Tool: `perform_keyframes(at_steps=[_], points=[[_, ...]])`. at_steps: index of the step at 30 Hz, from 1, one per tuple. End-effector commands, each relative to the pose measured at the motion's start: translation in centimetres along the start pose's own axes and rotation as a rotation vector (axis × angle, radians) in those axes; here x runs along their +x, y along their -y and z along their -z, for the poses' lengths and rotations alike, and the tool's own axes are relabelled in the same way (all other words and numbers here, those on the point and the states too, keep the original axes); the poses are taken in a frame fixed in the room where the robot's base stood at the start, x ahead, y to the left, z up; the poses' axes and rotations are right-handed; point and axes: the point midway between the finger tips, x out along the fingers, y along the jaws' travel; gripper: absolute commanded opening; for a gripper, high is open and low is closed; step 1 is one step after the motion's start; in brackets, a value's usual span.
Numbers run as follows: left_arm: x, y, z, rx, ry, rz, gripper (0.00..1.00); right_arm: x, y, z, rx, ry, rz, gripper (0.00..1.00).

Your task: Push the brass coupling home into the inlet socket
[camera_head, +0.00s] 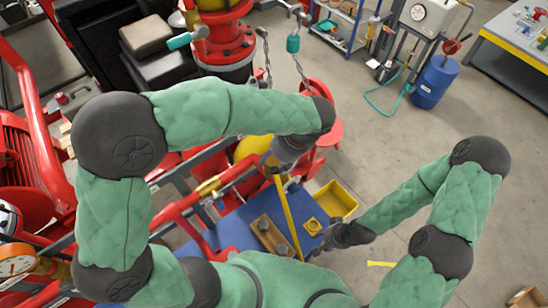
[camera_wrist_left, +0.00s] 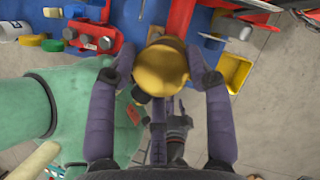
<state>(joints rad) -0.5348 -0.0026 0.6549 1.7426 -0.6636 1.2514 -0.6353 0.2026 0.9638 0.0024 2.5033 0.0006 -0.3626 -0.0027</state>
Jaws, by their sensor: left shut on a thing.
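My left gripper (camera_head: 275,163) is in the upper middle of the head view, beside a red pipe. In the left wrist view the fingers of my left gripper (camera_wrist_left: 159,72) are on both sides of a round, brass-coloured piece (camera_wrist_left: 161,68), which I take to be the brass coupling. It is shut on this piece, seen end-on. A brass fitting (camera_head: 208,187) shows on the red pipe; I cannot tell whether it is the inlet socket. No gap or seating of the coupling can be seen. My right gripper (camera_head: 343,235) is low near a yellow tray, its fingers too small to read.
The red pipe (camera_wrist_left: 181,18) runs close to my left gripper. Floor at right is open, with a blue drum (camera_head: 435,80) further back.

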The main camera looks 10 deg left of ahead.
Motion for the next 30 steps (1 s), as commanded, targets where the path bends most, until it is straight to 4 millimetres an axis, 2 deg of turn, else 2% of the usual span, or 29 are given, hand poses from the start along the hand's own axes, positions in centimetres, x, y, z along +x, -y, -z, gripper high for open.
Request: perform_keyframes(at_steps=[25,26,28,29,30], points=[[1.02,-0.02,0.41,0.0,0.0,0.0,0.12,0.59,-0.21,0.02,0.0,0.0,0.0,0.4],[1.02,-0.02,0.41,0.0,0.0,0.0,0.54,0.59,-0.21,0.02,0.0,0.0,0.0,0.4],[1.01,-0.02,0.41,0.0,0.0,0.0,0.73,0.59,-0.21,0.02,0.0,0.0,0.0,0.4],[1.01,-0.01,0.41,0.0,0.0,0.0,0.79,0.59,-0.21,0.02,0.0,0.0,0.0,0.4],[1.01,-0.01,0.41,0.0,0.0,0.0,0.79,0.59,-0.21,0.02,0.0,0.0,0.0,0.4]])
